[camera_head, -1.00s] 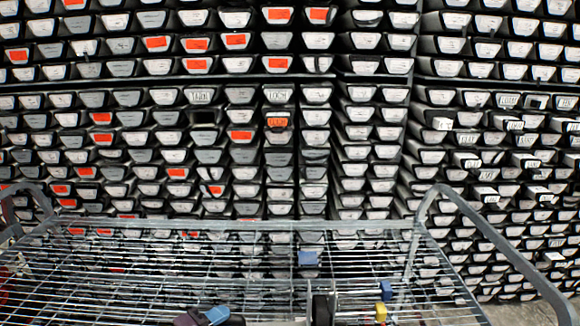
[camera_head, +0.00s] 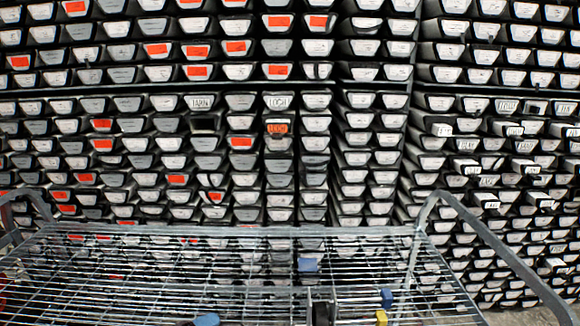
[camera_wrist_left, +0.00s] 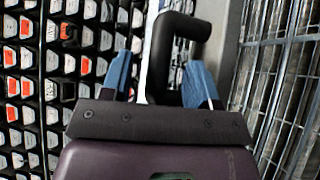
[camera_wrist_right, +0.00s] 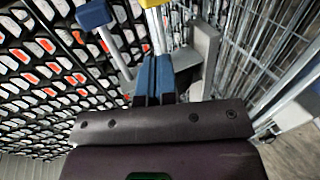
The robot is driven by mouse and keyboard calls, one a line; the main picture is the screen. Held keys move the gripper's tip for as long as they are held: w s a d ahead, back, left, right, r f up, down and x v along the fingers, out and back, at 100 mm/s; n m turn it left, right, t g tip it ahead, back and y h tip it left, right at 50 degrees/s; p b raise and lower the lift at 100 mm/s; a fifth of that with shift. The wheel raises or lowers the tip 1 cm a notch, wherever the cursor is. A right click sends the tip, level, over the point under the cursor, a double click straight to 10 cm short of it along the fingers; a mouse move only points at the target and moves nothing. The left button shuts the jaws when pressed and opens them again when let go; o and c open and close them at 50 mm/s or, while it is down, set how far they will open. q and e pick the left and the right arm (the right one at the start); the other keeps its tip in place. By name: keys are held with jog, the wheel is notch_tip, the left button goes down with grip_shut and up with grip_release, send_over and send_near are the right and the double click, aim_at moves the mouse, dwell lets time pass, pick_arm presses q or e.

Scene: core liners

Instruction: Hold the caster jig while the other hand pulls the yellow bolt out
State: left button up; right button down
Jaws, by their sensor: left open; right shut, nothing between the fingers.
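The caster jig is only partly seen. A grey upright part (camera_wrist_left: 225,38) and a black curved piece (camera_wrist_left: 178,42) show in the left wrist view, and a dark upright part (camera_head: 322,312) at the bottom of the head view. My left gripper (camera_wrist_left: 160,75) is open, with the black piece and a thin pale rod between or beyond its blue fingers. One fingertip shows in the head view (camera_head: 207,320). The yellow bolt (camera_head: 381,317) is at the lower right of the head view; yellow also shows in the right wrist view (camera_wrist_right: 155,25). My right gripper (camera_wrist_right: 153,65) is shut and empty, its tips overlapping the bolt's line. Contact is unclear.
A blue-headed rod (camera_wrist_right: 93,14) stands near the yellow bolt, its head also in the head view (camera_head: 386,298). A wire cart (camera_head: 150,270) with raised rails fills the foreground. Racks of pale-fronted boxes (camera_head: 280,170) cover the background.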

pick_arm(q)
jog(key=v, duration=0.9)
jog(key=shift+s+a, duration=0.25)
jog(key=shift+s, duration=0.05)
